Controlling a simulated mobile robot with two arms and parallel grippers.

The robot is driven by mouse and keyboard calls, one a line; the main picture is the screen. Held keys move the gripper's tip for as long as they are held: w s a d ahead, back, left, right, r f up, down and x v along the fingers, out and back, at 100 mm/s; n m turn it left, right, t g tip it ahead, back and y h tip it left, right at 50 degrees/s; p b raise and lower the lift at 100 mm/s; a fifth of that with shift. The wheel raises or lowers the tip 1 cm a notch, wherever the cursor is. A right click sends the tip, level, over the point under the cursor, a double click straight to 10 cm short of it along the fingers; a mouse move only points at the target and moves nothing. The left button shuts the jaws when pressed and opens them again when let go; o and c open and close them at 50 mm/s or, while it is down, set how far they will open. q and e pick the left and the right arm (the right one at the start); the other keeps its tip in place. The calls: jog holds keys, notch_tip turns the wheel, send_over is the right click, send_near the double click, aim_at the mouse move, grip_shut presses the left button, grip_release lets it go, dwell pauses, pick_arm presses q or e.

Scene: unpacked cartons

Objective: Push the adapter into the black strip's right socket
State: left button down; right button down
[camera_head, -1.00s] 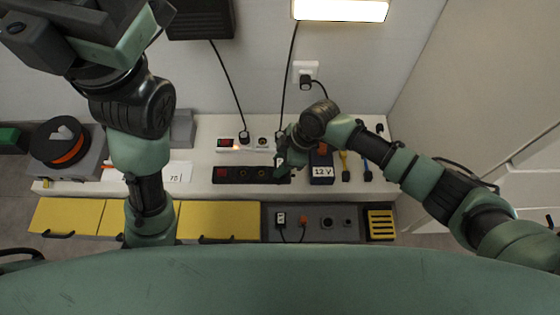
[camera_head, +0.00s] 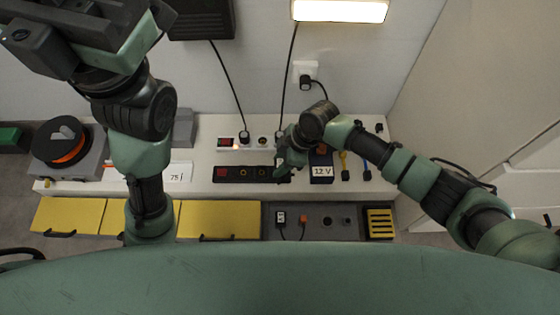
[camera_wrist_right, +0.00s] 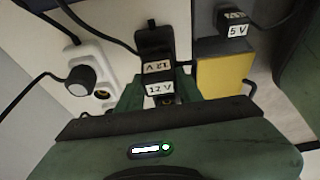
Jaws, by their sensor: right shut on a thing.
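The black strip (camera_head: 229,174) lies on the white bench top, a red switch at its left end and round sockets along it. My right gripper (camera_head: 283,167) is over its right end and hides the right socket. In the right wrist view my right gripper (camera_wrist_right: 160,97) is shut on the adapter (camera_wrist_right: 160,90), a small dark block with a white 12 V label. Whether the adapter touches or has entered the socket cannot be told. My left arm's dark end (camera_head: 75,35) is raised at top left; its fingertips cannot be made out.
A white strip (camera_head: 232,149) with a plugged-in cord lies behind the black one. Close right of my right gripper stands a dark box (camera_head: 321,173) labelled 12 V, then yellow and blue cables. A grey drawer (camera_head: 345,234) in front holds a black adapter (camera_head: 280,217).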

jog(key=shift+f, duration=0.3)
dwell(0.4)
jog(key=c, duration=0.9)
grip_release()
jog(key=shift+o, duration=0.2)
